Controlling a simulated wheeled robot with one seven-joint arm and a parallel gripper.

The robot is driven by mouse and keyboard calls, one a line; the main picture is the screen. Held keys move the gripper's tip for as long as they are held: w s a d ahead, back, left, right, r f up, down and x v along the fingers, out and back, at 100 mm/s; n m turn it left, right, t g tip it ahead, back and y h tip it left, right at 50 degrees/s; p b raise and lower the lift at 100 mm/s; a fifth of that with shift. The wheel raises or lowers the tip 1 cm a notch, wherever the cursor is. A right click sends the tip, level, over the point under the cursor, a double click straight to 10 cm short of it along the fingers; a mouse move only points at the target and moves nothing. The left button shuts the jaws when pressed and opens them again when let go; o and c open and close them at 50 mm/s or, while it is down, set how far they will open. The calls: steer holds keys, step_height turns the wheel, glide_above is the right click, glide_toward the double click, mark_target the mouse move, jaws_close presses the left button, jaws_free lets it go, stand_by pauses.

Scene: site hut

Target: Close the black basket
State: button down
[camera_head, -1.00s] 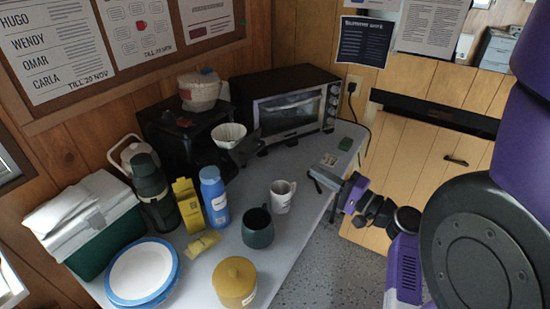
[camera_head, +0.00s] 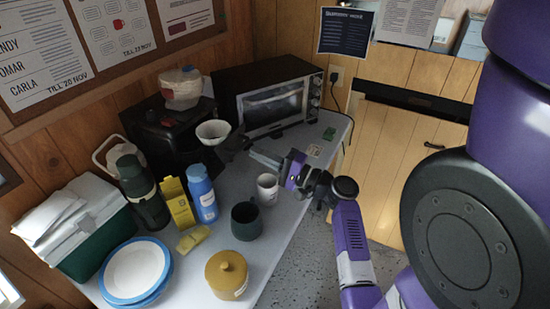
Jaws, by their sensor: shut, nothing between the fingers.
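The black basket (camera_head: 233,147) appears to be the dark piece standing out at the right side of the black coffee machine (camera_head: 160,128). A white cone-shaped filter (camera_head: 213,132) shows beside it; whether it sits in the basket is hard to tell. The basket looks swung out from the machine. My gripper (camera_head: 254,155) is shut and empty, just right of the basket and pointing left at it. I cannot tell whether they touch. The arm reaches in from the right, above the table.
A toaster oven (camera_head: 275,106) stands behind my gripper. A white mug (camera_head: 267,188) and a dark green mug (camera_head: 246,222) stand below it. A blue bottle (camera_head: 202,192), yellow box (camera_head: 177,203) and dark flask (camera_head: 144,195) crowd the machine's front. A mustard jar (camera_head: 227,274) stands near the table's front edge.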

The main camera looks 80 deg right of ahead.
mark_target(204, 133)
steer(key=shift+x, duration=0.95)
steer(key=f+b+x, duration=0.1)
steer(key=x, duration=0.3)
steer(key=b+x, duration=0.2)
steer(key=x, duration=0.3)
steer(key=f+b+x, duration=0.1)
steer(key=b+x, duration=0.1)
steer(key=x, duration=0.2)
steer(key=shift+w+d+f, duration=0.25)
steer(key=shift+w, duration=0.15)
steer(key=shift+w+r, duration=0.1)
steer(key=shift+r, duration=0.2)
steer(key=shift+a, duration=0.1)
